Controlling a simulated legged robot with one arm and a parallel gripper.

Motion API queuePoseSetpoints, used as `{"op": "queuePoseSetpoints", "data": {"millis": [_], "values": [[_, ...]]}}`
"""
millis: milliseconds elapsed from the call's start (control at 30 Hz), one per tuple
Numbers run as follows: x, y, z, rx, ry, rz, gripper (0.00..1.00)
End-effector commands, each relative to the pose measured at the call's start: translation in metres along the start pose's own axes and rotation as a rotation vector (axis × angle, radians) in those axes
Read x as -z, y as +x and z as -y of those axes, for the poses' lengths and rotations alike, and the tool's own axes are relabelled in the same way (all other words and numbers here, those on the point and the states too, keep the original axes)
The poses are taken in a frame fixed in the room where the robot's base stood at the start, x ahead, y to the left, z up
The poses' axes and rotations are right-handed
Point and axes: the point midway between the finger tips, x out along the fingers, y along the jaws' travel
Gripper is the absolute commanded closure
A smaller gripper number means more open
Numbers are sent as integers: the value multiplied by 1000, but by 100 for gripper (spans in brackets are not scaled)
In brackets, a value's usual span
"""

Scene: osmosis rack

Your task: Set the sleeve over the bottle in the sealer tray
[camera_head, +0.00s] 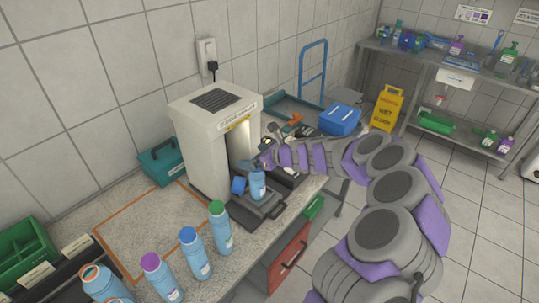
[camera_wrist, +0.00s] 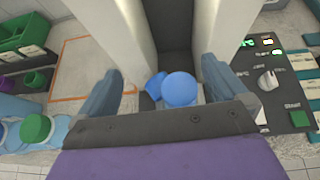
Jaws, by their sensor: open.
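A light-blue bottle (camera_head: 257,186) stands upright in the dark sealer tray (camera_head: 245,216), in front of the white sealer (camera_head: 208,140). Its round blue top (camera_wrist: 180,89) shows between my fingers in the wrist view. A small blue piece (camera_head: 238,186), perhaps the sleeve, is close to the left of the bottle; it also shows in the wrist view (camera_wrist: 154,86). I cannot tell whether they touch. My gripper (camera_head: 260,160) is open just above the bottle, with its fingers (camera_wrist: 160,78) spread on either side of both. No sleeve shows in its grasp.
Several bottles with coloured caps, one green-capped (camera_head: 219,226), stand along the front counter edge. A teal box (camera_head: 161,160) is left of the sealer. The orange-outlined area (camera_head: 145,225) is mostly clear. A control panel (camera_wrist: 272,85) is at the right.

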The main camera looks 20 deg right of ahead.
Motion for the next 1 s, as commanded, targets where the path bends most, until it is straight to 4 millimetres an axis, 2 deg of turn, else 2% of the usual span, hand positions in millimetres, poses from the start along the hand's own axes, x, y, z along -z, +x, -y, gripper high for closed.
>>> {"op": "queuePoseSetpoints", "data": {"millis": [800, 1000], "values": [[-2, -132, -3, 2, -1, -3, 0], [-2, -155, -3, 2, -2, -3, 0]]}}
